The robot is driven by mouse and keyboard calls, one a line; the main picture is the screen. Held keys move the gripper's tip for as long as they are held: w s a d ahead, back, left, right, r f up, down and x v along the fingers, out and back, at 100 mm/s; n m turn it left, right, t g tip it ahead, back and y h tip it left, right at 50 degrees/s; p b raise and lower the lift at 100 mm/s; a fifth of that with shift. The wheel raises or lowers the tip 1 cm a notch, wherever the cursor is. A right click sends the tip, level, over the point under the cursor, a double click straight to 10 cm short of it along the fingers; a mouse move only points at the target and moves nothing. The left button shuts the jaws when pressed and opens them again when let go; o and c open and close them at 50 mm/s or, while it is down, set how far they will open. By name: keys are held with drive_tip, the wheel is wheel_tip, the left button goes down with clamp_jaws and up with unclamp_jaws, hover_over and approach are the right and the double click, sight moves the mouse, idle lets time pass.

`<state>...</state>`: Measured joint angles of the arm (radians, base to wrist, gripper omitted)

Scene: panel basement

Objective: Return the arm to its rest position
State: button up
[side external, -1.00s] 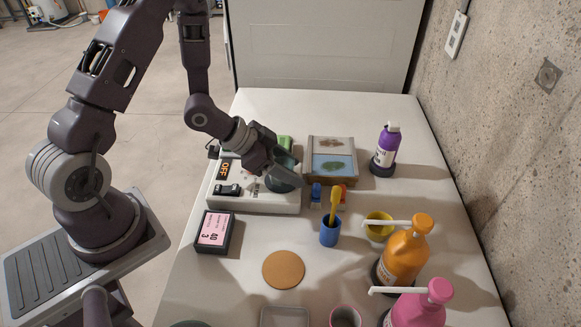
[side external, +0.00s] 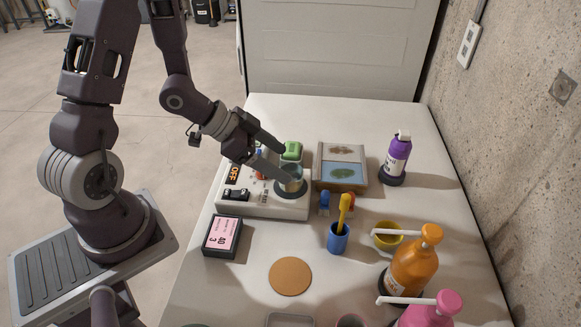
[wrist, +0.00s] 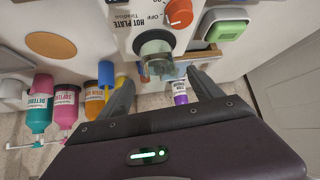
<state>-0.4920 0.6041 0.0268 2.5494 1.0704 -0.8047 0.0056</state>
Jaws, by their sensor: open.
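My gripper (side external: 271,159) is open and empty, with its two fingers apart above the hot plate. It also shows in the wrist view (wrist: 163,95), fingers spread. The white hot plate (side external: 262,207) has a round dark burner with a small glass vessel (side external: 291,180) on it. The vessel also shows in the wrist view (wrist: 158,60), between and beyond the fingers. One finger overlaps the vessel's left side in the side view; I cannot tell whether they touch. My arm reaches down to the table from the upper left.
A green block (side external: 292,150) lies behind the hot plate. A framed tray (side external: 342,172), a purple bottle (side external: 396,158), a blue cup (side external: 338,238), a yellow bowl (side external: 388,243) and orange (side external: 413,268) and pink (side external: 432,312) pump bottles stand rightward. A concrete wall (side external: 520,150) bounds the right.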

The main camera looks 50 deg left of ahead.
drive_tip(key=shift+s+r, duration=0.1)
drive_tip(key=shift+s+a, duration=0.1)
drive_tip(key=shift+a, duration=0.05)
drive_tip(key=shift+s+a+r+m+y, duration=0.25)
drive_tip(key=shift+s+a+m+y, duration=0.25)
drive_tip(key=shift+m, duration=0.2)
drive_tip(key=s+a+r+n+y, duration=0.1)
drive_tip(key=a+r+n+y, duration=0.15)
drive_tip(key=r, duration=0.45)
drive_tip(key=s+a+r+n+y, duration=0.2)
drive_tip(key=r+y, duration=0.2)
drive_tip(key=r, duration=0.2)
drive_tip(key=s+d+r+n+g+h, duration=0.2)
drive_tip(key=s+d+r, duration=0.3)
drive_tip(key=s+d, duration=0.4)
drive_tip(key=s+n, duration=0.1)
drive_tip(key=s, duration=0.3)
drive_tip(key=shift+s+d+h, duration=0.15)
drive_tip(key=shift+s+h, duration=0.05)
drive_tip(key=shift+h, duration=0.15)
drive_tip(key=shift+r, duration=0.1)
